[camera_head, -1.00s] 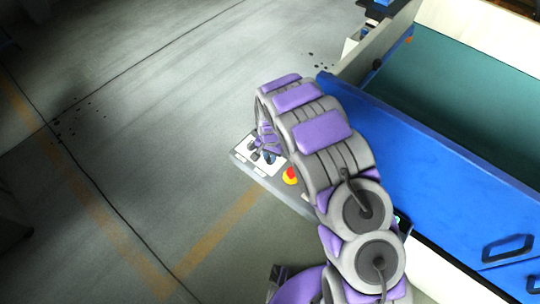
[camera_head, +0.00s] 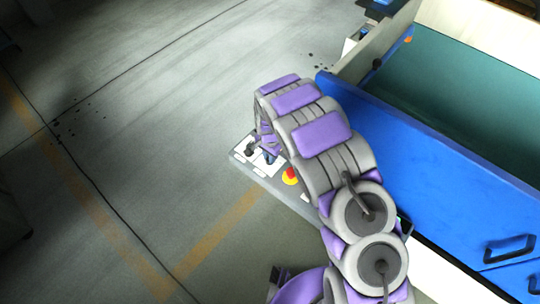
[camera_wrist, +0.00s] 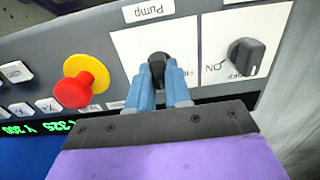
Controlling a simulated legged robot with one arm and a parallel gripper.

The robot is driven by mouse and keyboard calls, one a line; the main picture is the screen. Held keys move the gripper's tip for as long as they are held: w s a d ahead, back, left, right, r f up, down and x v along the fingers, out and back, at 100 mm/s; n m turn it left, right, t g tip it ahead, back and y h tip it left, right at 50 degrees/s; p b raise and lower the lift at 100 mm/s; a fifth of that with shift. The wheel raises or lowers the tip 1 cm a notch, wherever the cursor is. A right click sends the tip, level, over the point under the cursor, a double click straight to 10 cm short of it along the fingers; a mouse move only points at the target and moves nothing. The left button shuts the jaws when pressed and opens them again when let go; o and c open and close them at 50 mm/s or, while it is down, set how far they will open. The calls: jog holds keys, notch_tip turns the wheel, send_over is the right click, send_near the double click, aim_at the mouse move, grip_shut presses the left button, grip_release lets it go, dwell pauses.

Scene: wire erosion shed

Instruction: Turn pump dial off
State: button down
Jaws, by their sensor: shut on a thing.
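The pump dial (camera_wrist: 157,66) is a black knob on a white plate labelled "Pump" (camera_wrist: 150,10) in the wrist view. My gripper (camera_wrist: 158,88) has its two blue fingers on either side of this dial and is shut on it. The fingers hide part of the dial and most of the lettering below it, so I cannot read its setting. In the head view, my gripper (camera_head: 268,156) is at the control panel (camera_head: 246,154), mostly hidden behind my purple and grey arm.
A second black dial (camera_wrist: 246,56) with ON and OFF marks sits to the right. A red emergency button on a yellow base (camera_wrist: 80,85) is to the left. A green digital readout (camera_wrist: 35,128) is below it. A blue machine tank (camera_head: 430,160) stands right of my arm.

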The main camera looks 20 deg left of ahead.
jog(key=c, duration=1.1)
grip_release()
jog(key=shift+a, duration=0.2)
jog(key=shift+o, duration=0.2)
jog(key=shift+d, duration=0.1)
jog(key=shift+r, duration=0.25)
notch_tip(320, 180, up, 17)
jog(key=p, duration=0.1)
jog(key=shift+f+p, duration=0.15)
jog(key=shift+p, duration=0.25)
